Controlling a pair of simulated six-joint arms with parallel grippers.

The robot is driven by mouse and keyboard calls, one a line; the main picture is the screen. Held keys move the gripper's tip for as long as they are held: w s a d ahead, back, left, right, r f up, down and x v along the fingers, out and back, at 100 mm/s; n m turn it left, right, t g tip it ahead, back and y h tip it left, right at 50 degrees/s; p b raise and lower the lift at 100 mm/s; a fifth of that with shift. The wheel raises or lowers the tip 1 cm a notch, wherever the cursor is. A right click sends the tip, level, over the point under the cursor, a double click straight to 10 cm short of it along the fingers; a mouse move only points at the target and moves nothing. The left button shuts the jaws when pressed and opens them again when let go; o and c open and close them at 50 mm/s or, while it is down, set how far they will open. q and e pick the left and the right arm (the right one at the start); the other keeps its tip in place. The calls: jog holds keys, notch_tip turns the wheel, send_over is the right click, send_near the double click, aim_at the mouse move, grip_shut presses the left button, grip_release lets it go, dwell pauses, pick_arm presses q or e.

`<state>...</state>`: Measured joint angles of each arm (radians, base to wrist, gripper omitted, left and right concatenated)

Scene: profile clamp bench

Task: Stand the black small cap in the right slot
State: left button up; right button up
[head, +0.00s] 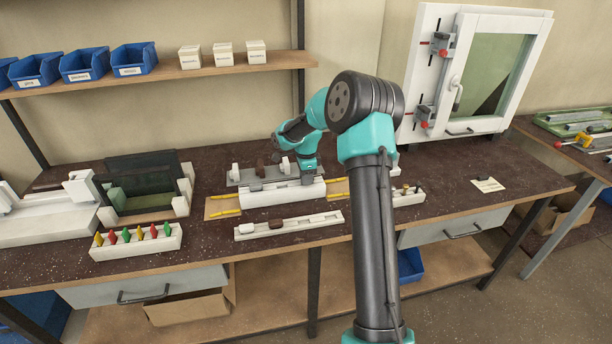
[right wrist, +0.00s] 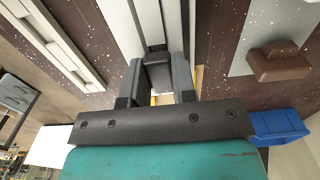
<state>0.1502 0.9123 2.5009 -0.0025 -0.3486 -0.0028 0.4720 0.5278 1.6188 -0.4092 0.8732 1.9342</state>
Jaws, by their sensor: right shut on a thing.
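My right gripper (head: 307,179) points down at the white profile (head: 270,194) in the middle of the bench; its fingertips are hard to make out in the head view. In the right wrist view my right gripper (right wrist: 156,88) is shut on the black small cap (right wrist: 158,74), low over or at the white profile (right wrist: 149,22). Whether the cap touches the profile cannot be told. My left gripper is not in view.
Behind the profile, a grey plate (head: 236,179) carries a brown cap (head: 261,167) and white pieces. A white rack (head: 135,246) with coloured pieces stands front left. A small holder (head: 409,197) stands right of my arm. The bench's right side is mostly clear.

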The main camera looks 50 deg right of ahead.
jog(key=o, duration=1)
jog(key=shift+c, duration=0.2)
jog(key=shift+r, duration=0.1)
jog(key=shift+r, duration=3.9)
